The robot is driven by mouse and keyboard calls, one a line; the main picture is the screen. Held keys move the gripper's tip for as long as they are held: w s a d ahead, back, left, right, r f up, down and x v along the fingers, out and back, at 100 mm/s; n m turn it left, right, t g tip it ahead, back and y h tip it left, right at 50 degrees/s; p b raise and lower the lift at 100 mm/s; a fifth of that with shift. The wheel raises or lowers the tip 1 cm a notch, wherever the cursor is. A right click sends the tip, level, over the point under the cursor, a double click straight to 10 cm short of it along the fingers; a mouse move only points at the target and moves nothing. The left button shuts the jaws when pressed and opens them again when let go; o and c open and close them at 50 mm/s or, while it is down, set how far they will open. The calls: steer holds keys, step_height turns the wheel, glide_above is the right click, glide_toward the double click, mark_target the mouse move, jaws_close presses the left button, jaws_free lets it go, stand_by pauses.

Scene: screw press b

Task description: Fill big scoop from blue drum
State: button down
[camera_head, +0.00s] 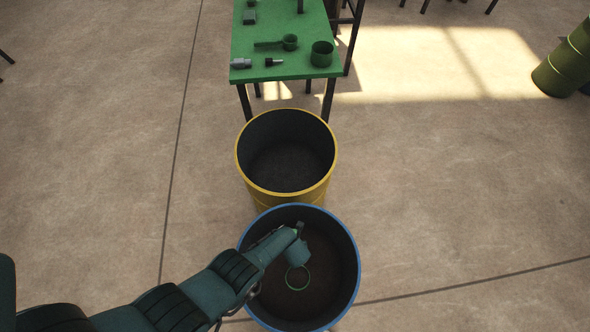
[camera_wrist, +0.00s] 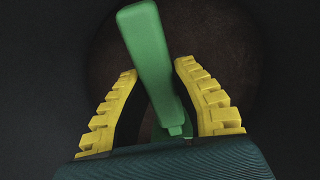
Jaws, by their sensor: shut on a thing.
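The blue drum (camera_head: 357,262) stands open at the bottom centre of the head view, with dark brown material (camera_head: 325,285) low inside it. My gripper (camera_head: 298,256) points down into the drum. The round green rim of the big scoop (camera_head: 298,290) shows just below it, inside the drum wall. In the wrist view, the yellow fingers of my gripper (camera_wrist: 156,68) are shut around the scoop's green handle (camera_wrist: 150,50). I cannot tell whether the scoop touches the material or holds any.
A yellow-rimmed drum (camera_head: 329,185), dark inside, stands directly behind the blue drum. Beyond it is a green table (camera_head: 262,20) with a small scoop (camera_head: 289,42), a green cup (camera_head: 321,54) and small parts. The floor at both sides is clear.

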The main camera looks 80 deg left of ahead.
step_height(320, 180, up, 23)
steer(key=a+p, duration=0.1)
steer(key=p, duration=2)
steer(key=shift+a+f, duration=0.15)
steer(key=shift+a, duration=0.1)
steer(key=shift+w, duration=0.1)
